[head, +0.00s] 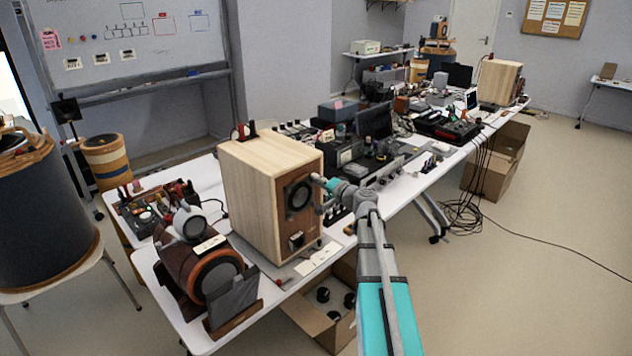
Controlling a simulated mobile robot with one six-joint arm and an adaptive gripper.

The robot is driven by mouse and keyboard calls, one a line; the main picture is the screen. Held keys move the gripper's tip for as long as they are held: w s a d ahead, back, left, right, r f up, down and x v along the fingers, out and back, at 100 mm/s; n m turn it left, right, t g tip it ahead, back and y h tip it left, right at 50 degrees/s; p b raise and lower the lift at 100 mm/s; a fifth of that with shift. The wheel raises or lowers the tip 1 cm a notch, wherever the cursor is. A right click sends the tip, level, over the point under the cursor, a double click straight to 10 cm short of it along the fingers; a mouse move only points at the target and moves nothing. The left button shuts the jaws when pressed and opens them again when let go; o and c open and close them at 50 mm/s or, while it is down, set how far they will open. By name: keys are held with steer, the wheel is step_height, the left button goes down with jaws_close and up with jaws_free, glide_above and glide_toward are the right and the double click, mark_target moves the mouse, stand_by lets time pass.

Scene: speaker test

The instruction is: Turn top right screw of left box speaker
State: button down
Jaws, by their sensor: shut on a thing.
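The left box speaker (262,190) is a pale wooden box on the near part of the white table. Its brown front faces right, with a round dark driver (299,196) on a dark square plate and a small fitting below. My gripper (324,192) is at the right edge of this front, level with the driver. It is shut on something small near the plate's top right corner. What it holds is too small to make out. The top right screw cannot be made out, and my gripper partly covers that side.
A second wooden box speaker (499,82) stands at the table's far end. Electronics crowd the table behind. An open carton (325,309) is below. The floor at right is mostly clear, with cables.

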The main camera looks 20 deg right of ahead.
steer(key=shift+s+m, duration=0.1)
steer(key=shift+m, duration=8.6)
steer(key=c, duration=0.6)
jaws_free()
steer(key=shift+c, duration=0.2)
steer(key=shift+d, duration=0.1)
steer(key=v, duration=1.2)
